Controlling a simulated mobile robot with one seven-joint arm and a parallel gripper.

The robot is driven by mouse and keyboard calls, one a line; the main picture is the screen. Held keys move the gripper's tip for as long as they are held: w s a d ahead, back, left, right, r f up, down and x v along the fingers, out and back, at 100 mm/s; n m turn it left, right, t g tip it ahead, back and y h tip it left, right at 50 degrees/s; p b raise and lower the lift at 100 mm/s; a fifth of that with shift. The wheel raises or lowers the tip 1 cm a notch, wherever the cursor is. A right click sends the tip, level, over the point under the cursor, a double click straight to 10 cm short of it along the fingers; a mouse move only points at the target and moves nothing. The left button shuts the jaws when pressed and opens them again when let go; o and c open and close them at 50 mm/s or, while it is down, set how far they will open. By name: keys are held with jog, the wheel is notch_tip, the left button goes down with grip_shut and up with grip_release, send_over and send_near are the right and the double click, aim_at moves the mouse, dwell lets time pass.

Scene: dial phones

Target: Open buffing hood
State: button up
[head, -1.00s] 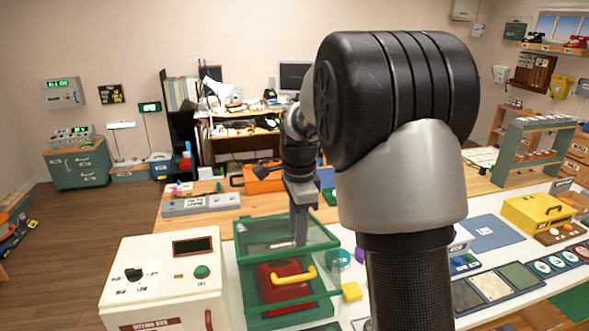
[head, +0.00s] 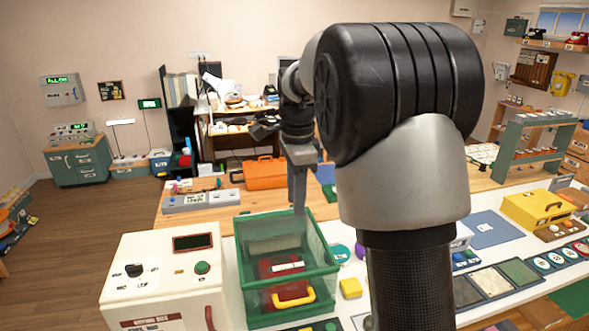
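The buffing hood looks like the green-framed box with clear panes (head: 328,243) on the white table, just right of the white control box. Its yellow handle (head: 294,299) is at the front, low on the near side. A red item (head: 268,268) shows inside through the panes. The cover looks down, but the clear panes make its exact angle hard to judge. My gripper (head: 299,210) points down at the hood's back right edge, away from the handle. Whether it touches the frame is unclear, and its finger gap cannot be made out.
The white control box (head: 150,270) with a green button stands close on the left. A yellow block (head: 350,288) and a teal round item (head: 340,253) lie to the right. My arm covers much of the middle. An orange case (head: 264,174) is behind.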

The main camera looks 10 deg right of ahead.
notch_tip(320, 180, up, 6)
jog(key=w, duration=0.1)
jog(key=shift+w+r, duration=0.2)
dwell(0.5)
dwell(0.3)
